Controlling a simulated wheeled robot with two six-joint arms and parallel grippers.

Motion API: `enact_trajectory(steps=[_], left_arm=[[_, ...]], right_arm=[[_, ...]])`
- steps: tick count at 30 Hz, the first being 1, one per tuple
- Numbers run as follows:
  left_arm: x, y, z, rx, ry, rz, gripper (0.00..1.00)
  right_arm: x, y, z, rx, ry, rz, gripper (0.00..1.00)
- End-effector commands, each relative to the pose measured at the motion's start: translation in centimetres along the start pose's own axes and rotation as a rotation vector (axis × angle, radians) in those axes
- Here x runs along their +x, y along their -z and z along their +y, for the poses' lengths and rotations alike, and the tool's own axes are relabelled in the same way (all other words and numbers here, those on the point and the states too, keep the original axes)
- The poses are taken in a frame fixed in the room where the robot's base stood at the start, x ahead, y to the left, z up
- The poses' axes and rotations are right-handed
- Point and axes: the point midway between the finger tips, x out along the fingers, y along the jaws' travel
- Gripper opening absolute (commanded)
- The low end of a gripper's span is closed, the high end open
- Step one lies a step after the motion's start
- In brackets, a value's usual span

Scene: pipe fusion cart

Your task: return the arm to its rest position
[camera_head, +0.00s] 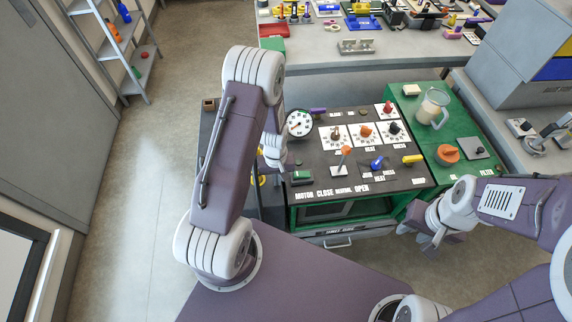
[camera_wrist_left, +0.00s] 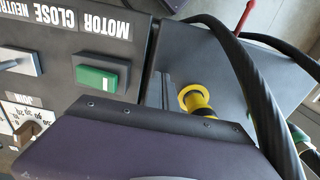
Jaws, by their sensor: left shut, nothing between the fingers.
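My left arm (camera_head: 228,150) rises from my base and bends forward over the left edge of the cart's dark control panel (camera_head: 352,185). My left gripper (camera_head: 272,158) is shut and empty, beside the panel's left edge near the green motor switch (camera_head: 302,177). In the left wrist view the switch (camera_wrist_left: 97,76) shows close by, above a purple part of my wrist. My right gripper (camera_head: 428,238) hangs at the cart's front right corner, holding nothing that I can see; its finger gap is unclear.
The panel carries a gauge (camera_head: 299,123), knobs and levers. A green side top (camera_head: 440,130) holds a clear jug (camera_head: 432,106). A yellow ring-shaped part (camera_wrist_left: 196,98) and black cables (camera_wrist_left: 245,80) lie near my left wrist. Open floor (camera_head: 140,190) is at left.

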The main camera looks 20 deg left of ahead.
Motion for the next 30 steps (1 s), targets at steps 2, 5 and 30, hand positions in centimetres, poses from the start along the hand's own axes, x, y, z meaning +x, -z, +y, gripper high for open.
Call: enact_trajectory(steps=[2,5,30], left_arm=[[0.0,0.0,0.0,0.0,0.0,0.0,0.0],[0.0,0.0,0.0,0.0,0.0,0.0,0.0],[-17.9,-9.9,-0.3,0.515,-0.046,0.092,0.0]], right_arm=[[0.0,0.0,0.0,0.0,0.0,0.0,0.36],[0.0,0.0,0.0,0.0,0.0,0.0,0.36],[0.0,0.0,0.0,0.0,0.0,0.0,0.36]])
